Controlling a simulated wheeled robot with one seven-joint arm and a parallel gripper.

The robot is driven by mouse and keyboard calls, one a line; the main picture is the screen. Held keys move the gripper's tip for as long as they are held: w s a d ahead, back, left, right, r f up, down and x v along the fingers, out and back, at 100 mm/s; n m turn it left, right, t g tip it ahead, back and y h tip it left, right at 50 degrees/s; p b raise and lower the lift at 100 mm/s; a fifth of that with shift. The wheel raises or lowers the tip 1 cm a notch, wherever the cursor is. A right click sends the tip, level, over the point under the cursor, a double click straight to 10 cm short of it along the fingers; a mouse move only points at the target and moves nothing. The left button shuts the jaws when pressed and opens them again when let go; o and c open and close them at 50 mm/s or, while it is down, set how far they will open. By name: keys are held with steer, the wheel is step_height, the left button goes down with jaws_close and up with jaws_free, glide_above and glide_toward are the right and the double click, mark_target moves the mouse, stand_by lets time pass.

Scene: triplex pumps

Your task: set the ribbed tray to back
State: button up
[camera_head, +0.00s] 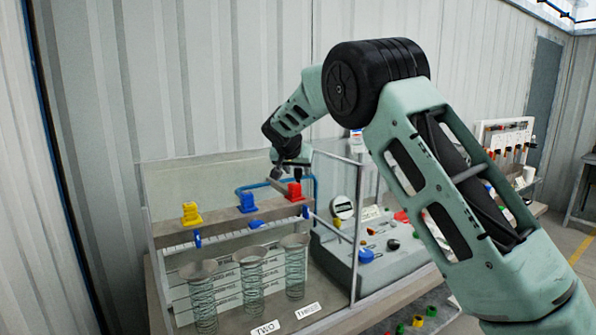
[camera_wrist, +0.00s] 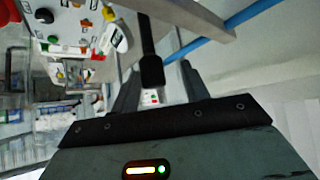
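I cannot pick out a ribbed tray for certain in either view. In the head view my gripper (camera_head: 290,174) points down at the right end of a raised rail (camera_head: 222,230). It is just above a red block (camera_head: 295,191); I cannot tell whether they touch. A blue block (camera_head: 247,202) and a yellow block (camera_head: 191,214) sit further left on the rail. In the wrist view my gripper (camera_wrist: 159,70) shows two dark fingers spread apart. A dark upright piece (camera_wrist: 151,70) stands between them, and I cannot tell whether it is touched.
Several ribbed clear cylinders (camera_head: 253,282) stand under the rail, behind labels. A clear-walled frame surrounds the rail. To the right is a grey panel (camera_head: 345,262) with coloured knobs. A blue pipe (camera_wrist: 225,25) runs close to my gripper in the wrist view.

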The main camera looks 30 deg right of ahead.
steer(key=shift+s, duration=0.1)
steer(key=b+v, duration=0.4)
steer(key=v, duration=1.3)
steer(key=shift+b, duration=0.4)
steer(key=shift+s+a+r, duration=0.1)
steer(key=shift+a, duration=0.05)
steer(key=s+a+f+n+g+y, duration=0.5)
steer(key=s+a+f+n, duration=0.5)
steer(key=s+a+f, duration=0.9)
steer(key=s+f+n, duration=0.3)
steer(key=s+f, duration=0.1)
steer(key=s, duration=0.8)
steer(key=s+f+n+g+y, duration=0.1)
steer(key=s+f+n, duration=0.2)
steer(key=s, duration=0.9)
steer(key=shift+s+a+f+g+y, duration=0.2)
steer(key=shift+f+g+y, duration=0.1)
steer(key=shift+f, duration=0.3)
